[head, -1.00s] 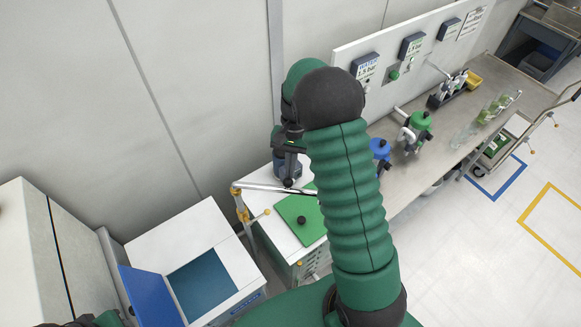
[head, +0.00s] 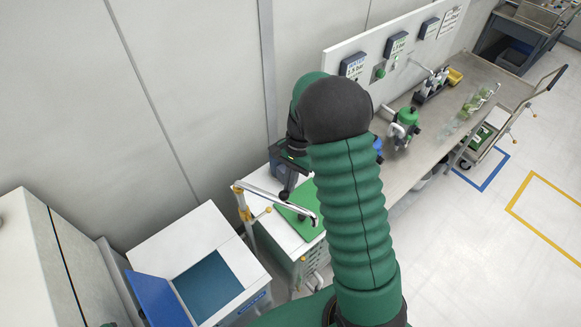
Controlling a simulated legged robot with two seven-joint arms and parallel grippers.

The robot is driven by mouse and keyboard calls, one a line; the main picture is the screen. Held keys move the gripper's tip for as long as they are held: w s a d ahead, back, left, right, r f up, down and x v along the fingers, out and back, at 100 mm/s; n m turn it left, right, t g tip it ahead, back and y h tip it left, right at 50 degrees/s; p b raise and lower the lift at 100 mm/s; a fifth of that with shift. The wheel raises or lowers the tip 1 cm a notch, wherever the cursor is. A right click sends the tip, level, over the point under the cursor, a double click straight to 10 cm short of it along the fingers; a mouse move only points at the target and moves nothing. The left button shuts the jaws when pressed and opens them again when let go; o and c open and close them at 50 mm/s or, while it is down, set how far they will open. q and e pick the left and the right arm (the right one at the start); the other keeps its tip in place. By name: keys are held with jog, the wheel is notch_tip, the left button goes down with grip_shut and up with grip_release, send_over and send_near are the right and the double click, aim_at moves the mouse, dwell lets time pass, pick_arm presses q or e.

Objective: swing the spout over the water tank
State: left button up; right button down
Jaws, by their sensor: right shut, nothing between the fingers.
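The spout (head: 275,199) is a thin silver tube on a yellow-jointed post. It slants across the green lid (head: 297,217) of a white cabinet, its free end bent down at the right. An open white tank (head: 178,238), with a raised blue lid and dark blue inside, stands to the left; I take it as the water tank. The spout points away from its opening. My right gripper (head: 286,192) is shut and empty, just behind the spout's middle; I cannot tell whether they touch. My left gripper is not in view.
My right arm hides part of the steel bench (head: 470,90). A green-topped fixture (head: 406,120) and a yellow bin (head: 453,77) stand on the bench. A wall panel (head: 340,57) rises behind it. A grey cabinet (head: 28,255) stands at far left.

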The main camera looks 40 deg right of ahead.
jog(key=s+a+m+t+p, duration=0.2)
jog(key=a+m+p, duration=0.3)
jog(key=a+m, duration=0.75)
jog(key=w+a+m+t+h+p, duration=0.1)
jog(key=w+a+m+h, duration=0.1)
jog(key=w+a+m, duration=0.3)
jog(key=w+a, duration=0.3)
jog(key=a, duration=0.4)
jog(key=shift+w+a+t+p, duration=0.15)
jog(key=shift+w+t+p, duration=0.15)
jog(key=shift+r, duration=0.15)
jog(key=shift+r, duration=0.1)
